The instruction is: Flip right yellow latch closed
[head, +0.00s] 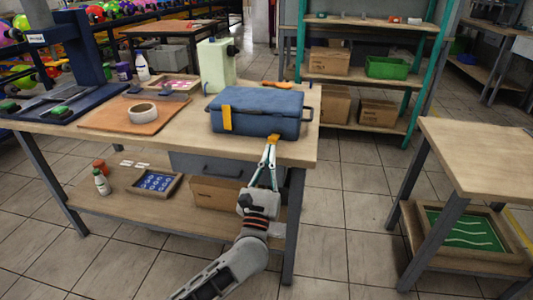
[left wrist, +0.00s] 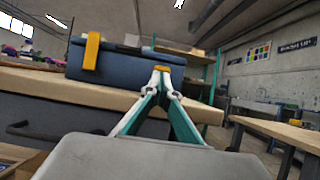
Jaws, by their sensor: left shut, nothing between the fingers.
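The blue toolbox (head: 257,110) sits on the wooden workbench with its lid down; it also shows in the left wrist view (left wrist: 125,66). Its left yellow latch (head: 227,118) stands upright, flat against the front face, and shows in the left wrist view (left wrist: 91,51). My left gripper (head: 271,141) is shut and empty, its fingertips together low at the right part of the toolbox's front. Yellow shows right at the fingertips in the left wrist view (left wrist: 161,69). I cannot tell whether this is the right latch or touches it; the right latch is not clearly visible. My right gripper is not in view.
The workbench (head: 60,130) also bears a tape roll (head: 143,113) on a brown board and a pale green machine (head: 215,66) behind the toolbox. A drawer hangs below its front edge. A shelf rack (head: 350,78) stands behind; another table (head: 485,155) is at right.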

